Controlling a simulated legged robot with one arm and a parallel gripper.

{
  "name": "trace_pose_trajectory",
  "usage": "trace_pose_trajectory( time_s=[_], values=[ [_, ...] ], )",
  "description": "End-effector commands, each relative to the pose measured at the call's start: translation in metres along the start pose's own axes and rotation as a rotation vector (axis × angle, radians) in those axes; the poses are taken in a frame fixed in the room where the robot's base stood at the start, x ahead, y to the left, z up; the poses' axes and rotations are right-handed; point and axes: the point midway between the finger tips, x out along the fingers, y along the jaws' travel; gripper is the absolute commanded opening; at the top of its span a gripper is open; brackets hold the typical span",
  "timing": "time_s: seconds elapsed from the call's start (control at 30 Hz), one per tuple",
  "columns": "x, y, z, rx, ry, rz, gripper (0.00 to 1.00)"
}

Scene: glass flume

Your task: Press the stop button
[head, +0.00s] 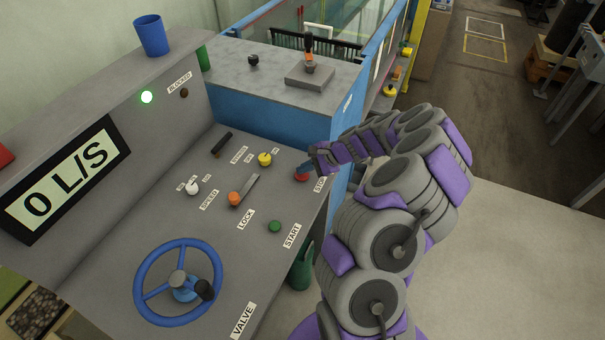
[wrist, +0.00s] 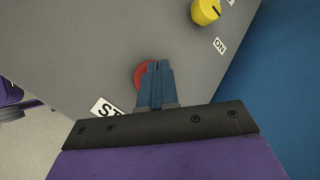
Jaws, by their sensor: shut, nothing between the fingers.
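The red stop button (head: 301,177) sits near the right edge of the grey control panel (head: 262,200), beside a label partly hidden by my arm. In the wrist view the red button (wrist: 140,75) shows behind and left of my fingertips, which cover part of it. My gripper (head: 308,167) is shut and empty, with its blue fingers (wrist: 155,66) together at the button. I cannot tell whether the tips touch it or stand just above it.
The panel also has a yellow knob (head: 264,159), a green start button (head: 274,226), an orange-knobbed lever (head: 235,198), a white knob (head: 192,188) and a blue valve wheel (head: 149,308). A display (head: 62,180) reads 0 L/S.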

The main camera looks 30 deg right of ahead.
Motion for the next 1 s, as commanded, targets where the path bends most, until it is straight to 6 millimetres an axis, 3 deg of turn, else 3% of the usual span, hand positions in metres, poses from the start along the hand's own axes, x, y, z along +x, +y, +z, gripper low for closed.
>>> trace_pose_trajectory(
  time_s=[0.47,1.0],
  values=[
    [0.002,0.001,-0.001,0.000,0.000,0.000,0.00],
    [-0.012,-0.009,0.008,0.000,0.000,0.000,0.00]
  ],
)
